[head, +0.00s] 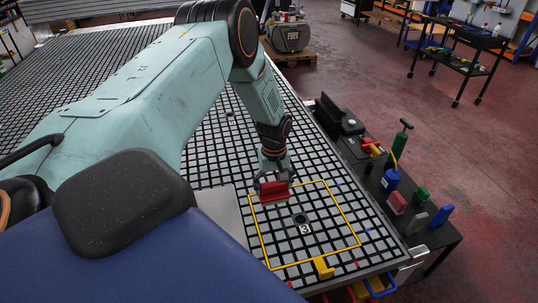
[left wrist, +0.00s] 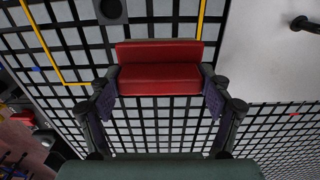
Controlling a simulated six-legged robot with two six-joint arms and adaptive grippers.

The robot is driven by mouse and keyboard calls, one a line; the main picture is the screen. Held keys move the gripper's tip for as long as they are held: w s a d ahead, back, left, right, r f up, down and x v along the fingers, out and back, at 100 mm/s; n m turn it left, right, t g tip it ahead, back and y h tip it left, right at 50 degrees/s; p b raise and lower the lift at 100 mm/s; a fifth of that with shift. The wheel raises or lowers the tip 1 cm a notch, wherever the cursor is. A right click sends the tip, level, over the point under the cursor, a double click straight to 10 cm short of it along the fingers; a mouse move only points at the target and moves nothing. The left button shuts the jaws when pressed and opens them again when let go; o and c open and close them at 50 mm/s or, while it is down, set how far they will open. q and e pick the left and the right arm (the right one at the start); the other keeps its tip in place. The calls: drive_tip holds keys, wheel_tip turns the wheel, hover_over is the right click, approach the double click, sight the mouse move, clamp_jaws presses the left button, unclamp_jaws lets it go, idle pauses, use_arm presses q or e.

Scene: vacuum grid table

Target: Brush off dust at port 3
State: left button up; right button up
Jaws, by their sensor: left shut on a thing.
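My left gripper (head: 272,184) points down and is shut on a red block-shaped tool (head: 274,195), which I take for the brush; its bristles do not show. In the left wrist view the red tool (left wrist: 160,78) sits level between both fingers of the gripper (left wrist: 160,88). Port 3 (head: 300,218) is a dark round hole beside the white label 3, inside a yellow outline (head: 347,222) on the grid table. The tool is at the outline's far left part, short of the port. The port also shows in the left wrist view (left wrist: 111,9). I cannot make out dust. My right gripper is out of view.
A yellow block (head: 324,267) sits on the outline's near edge. A pale plate (head: 222,208) lies left of the outline. A dark side table (head: 440,241) on the right carries a blue bottle (head: 391,180) and several coloured blocks. The grid inside the outline looks clear.

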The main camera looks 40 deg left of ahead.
use_arm(q)
drive_tip(key=shift+r, duration=0.9)
drive_tip(key=shift+s+a+r, duration=0.1)
drive_tip(key=shift+a+r, duration=0.05)
